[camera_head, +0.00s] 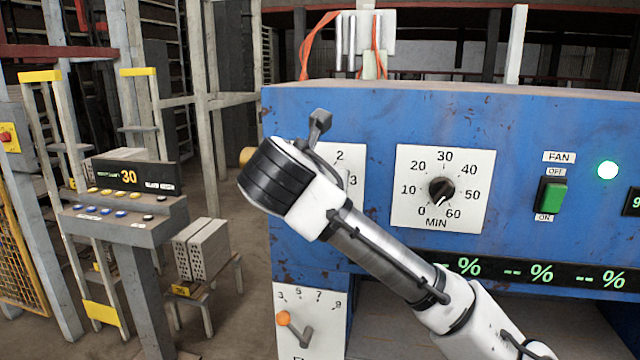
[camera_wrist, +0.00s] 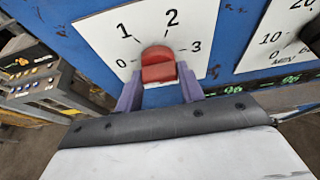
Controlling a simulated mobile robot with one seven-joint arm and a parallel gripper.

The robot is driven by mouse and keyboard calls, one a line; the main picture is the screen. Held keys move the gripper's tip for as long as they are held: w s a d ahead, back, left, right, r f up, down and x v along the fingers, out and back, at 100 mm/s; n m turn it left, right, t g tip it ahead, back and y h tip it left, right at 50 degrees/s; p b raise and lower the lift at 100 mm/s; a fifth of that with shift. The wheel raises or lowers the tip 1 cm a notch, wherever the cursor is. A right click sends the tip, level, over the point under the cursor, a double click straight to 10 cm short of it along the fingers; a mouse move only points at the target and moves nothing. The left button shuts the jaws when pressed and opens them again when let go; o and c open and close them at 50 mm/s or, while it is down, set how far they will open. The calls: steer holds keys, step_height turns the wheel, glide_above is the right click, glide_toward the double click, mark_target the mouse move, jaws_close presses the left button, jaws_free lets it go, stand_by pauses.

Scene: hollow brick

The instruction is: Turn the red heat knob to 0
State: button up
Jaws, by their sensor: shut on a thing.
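The red heat knob (camera_wrist: 158,66) sits on a white dial plate marked 0, 1, 2 and 3 (camera_wrist: 112,42) in the wrist view. My gripper (camera_wrist: 159,76) is shut on the knob, with one finger on its left and one on its right. The knob's upper end lies below the gap between 1 and 2; its exact pointer setting is hard to tell. In the head view, my wrist covers the knob and most of its dial plate (camera_head: 352,158), leaving only 2 and 3 in sight. My gripper's fingers are hidden there.
A minute timer dial (camera_head: 441,189) and a green fan switch (camera_head: 552,195) are right of the heat dial on the blue machine (camera_head: 380,120). Below is a lever with an orange ball (camera_head: 283,318). A control console (camera_head: 125,215) stands at left.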

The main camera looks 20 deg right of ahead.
stand_by(0.4)
steer(key=o, duration=1)
steer(key=b+v, duration=0.3)
steer(key=v, duration=1)
steer(key=shift+s+a+b, duration=0.25)
steer(key=shift+a+b, duration=0.05)
steer(key=shift+b, duration=0.1)
steer(key=shift+r, duration=0.1)
